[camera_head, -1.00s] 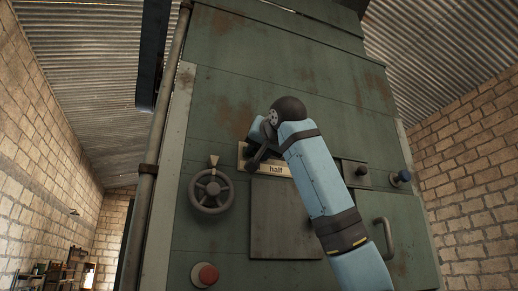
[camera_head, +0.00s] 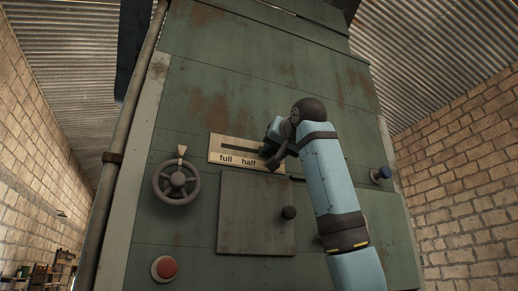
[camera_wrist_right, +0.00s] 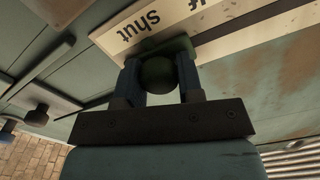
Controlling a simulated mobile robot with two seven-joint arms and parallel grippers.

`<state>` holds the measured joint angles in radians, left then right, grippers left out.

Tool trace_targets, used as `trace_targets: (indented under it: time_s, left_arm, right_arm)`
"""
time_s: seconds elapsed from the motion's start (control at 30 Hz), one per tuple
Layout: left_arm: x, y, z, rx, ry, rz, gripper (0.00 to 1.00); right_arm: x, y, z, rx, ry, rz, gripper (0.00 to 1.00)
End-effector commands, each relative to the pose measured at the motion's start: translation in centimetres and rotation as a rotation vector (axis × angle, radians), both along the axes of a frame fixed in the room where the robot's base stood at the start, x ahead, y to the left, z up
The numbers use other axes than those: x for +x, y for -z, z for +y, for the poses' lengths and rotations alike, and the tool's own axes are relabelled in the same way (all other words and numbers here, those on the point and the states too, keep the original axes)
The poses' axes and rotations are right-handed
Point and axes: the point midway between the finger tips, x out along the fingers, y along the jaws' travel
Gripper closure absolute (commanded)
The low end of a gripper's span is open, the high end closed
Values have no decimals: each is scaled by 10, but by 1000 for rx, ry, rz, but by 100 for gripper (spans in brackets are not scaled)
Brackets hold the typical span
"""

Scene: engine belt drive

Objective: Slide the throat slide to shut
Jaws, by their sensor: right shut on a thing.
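The throat slide's label plate (camera_head: 228,150) is a pale strip on the green machine front, with a dark slot above the words "full" and "half". In the wrist view the plate (camera_wrist_right: 185,35) shows "shut" and the end of "half", turned around. My right gripper (camera_head: 272,150) is at the plate's right part, past "half", and hides the "shut" word in the head view. It is shut on the round dark green slide knob (camera_wrist_right: 158,73), with a finger on each side. The knob is close to "shut". My left gripper is not in view.
A handwheel (camera_head: 176,183) is left of the plate and a red button (camera_head: 165,267) is below it. A square cover (camera_head: 250,225) with a black knob (camera_head: 289,213) is under the plate.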

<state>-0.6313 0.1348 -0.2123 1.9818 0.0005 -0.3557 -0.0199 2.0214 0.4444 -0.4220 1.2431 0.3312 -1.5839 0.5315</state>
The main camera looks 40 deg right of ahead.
Motion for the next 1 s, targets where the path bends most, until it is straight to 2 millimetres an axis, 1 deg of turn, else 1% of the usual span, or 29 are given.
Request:
trace_targets:
  time_s: [0.03, 0.1, 0.37, 0.4, 0.47, 0.5, 0.73, 0.83, 0.93, 1.0]
  left_arm:
    - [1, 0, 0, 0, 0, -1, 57]
    - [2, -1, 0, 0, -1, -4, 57]
    - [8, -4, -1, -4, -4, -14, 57]
    - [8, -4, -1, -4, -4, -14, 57]
    - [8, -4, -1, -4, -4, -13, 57]
    - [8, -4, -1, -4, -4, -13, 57]
    - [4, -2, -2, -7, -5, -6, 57]
    - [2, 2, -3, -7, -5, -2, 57]
    - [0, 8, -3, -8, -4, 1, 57]
    - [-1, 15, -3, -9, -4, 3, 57]
  right_arm:
    - [-1, 0, -5, 1, 2, 0, 100]
    - [-2, 0, -8, 0, 2, 1, 100]
    - [-2, 0, -8, 0, 2, 0, 100]
    - [-2, 0, -8, 0, 2, 1, 57]
    - [-2, 0, -8, 0, 2, 1, 43]
    - [-2, 0, -8, 0, 2, 1, 40]
    - [-2, 0, -7, -1, 2, 2, 40]
    - [-5, 1, -6, -1, 1, 1, 40]
    - [-17, 3, -4, -1, 1, 0, 40]
    - [-30, 4, -1, 0, 2, -2, 40]
